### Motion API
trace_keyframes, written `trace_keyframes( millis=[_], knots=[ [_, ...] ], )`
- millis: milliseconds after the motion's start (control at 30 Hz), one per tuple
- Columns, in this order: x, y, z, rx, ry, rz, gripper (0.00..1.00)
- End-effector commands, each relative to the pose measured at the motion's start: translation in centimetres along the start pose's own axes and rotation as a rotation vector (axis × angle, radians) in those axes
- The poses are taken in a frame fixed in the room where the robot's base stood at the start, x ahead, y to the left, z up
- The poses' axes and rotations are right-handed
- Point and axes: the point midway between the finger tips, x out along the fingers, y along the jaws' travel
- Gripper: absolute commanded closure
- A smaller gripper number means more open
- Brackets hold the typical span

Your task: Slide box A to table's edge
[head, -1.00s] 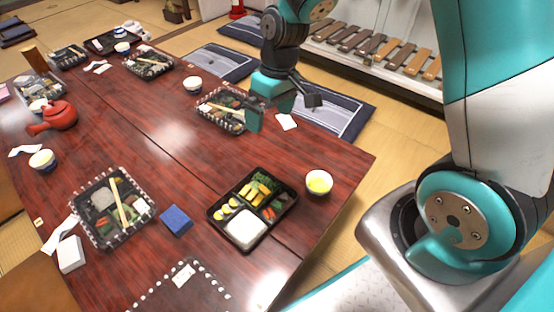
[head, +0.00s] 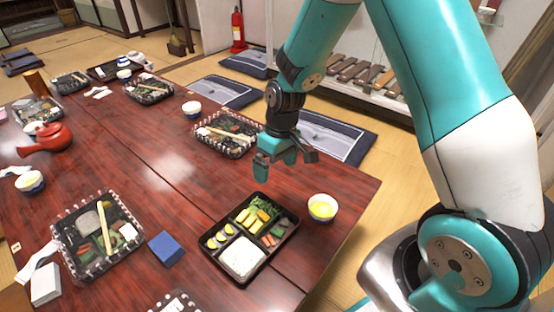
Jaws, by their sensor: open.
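No box shows a readable letter, so I cannot tell by label which is box A. An open black bento box (head: 209,246) with rice, yellow pieces and greens lies near the table's right edge. Clear-lidded bento boxes with chopsticks on top lie at the near left (head: 62,250) and farther back (head: 229,151). The dark red wooden table (head: 185,197) carries them. My gripper (head: 287,162) is open and empty, pointing down above the table, between the open bento and the lidded one behind it. It appears apart from both.
A cup of yellow-green tea (head: 322,208) stands right of the open bento. A blue block (head: 166,248) lies to its left. A red teapot (head: 50,138) and a white cup (head: 192,109) stand farther off. Floor cushions (head: 335,137) lie beyond the table's right side.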

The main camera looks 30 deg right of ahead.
Motion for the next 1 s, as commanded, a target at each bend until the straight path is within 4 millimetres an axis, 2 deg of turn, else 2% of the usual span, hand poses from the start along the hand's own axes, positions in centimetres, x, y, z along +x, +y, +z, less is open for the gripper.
trace_keyframes(
  millis=[33,100,600,800,1000],
  knots=[
    [1.5,0.0,0.1,-0.001,-0.003,-0.001,0.00],
    [3.0,0.0,0.1,-0.001,-0.004,-0.001,0.00],
    [12.5,0.1,0.0,-0.001,-0.001,0.000,0.00],
    [14.5,0.0,0.0,0.000,0.000,0.000,0.00],
    [15.0,0.0,0.0,0.000,0.000,0.000,0.00]
  ],
)
